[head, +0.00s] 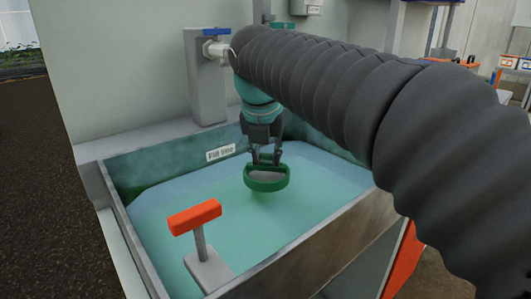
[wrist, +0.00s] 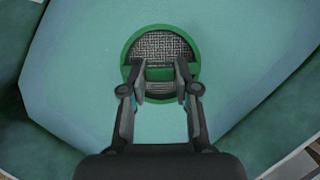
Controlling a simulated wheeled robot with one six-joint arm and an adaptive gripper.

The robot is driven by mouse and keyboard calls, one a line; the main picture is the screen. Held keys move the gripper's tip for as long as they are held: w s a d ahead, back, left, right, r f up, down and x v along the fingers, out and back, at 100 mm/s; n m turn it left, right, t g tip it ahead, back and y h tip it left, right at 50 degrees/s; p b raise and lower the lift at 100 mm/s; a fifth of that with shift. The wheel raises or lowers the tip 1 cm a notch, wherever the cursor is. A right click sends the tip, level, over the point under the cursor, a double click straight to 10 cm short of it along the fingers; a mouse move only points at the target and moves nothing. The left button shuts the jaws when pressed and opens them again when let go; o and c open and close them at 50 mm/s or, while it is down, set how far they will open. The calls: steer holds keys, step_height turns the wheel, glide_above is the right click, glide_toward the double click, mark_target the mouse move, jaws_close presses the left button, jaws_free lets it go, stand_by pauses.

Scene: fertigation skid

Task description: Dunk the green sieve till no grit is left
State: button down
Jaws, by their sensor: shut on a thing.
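The green sieve (head: 267,184) is a round green ring with a grey mesh, held over the basin in the head view. It also shows in the wrist view (wrist: 190,54), where a green bar crosses the mesh between my fingers. My gripper (head: 265,160) is above the sieve and shut on that bar; its fingers also show in the wrist view (wrist: 159,82). The sieve looks about level, at or just above the water (head: 200,210); I cannot tell whether it touches. The mesh looks grey, and grit on it is too small to tell.
The basin (head: 120,225) has a "Fill line" label (head: 221,153) on its back wall. An orange-red T-handle (head: 195,217) on a grey post stands at the near side. A tap with a blue lever (head: 215,31) is at the back left. Open water lies left of the sieve.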

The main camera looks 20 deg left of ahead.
steer(key=shift+r+p, duration=0.8)
steer(key=shift+r, duration=0.8)
step_height(320, 180, up, 8)
steer(key=shift+f, duration=0.15)
stand_by(0.6)
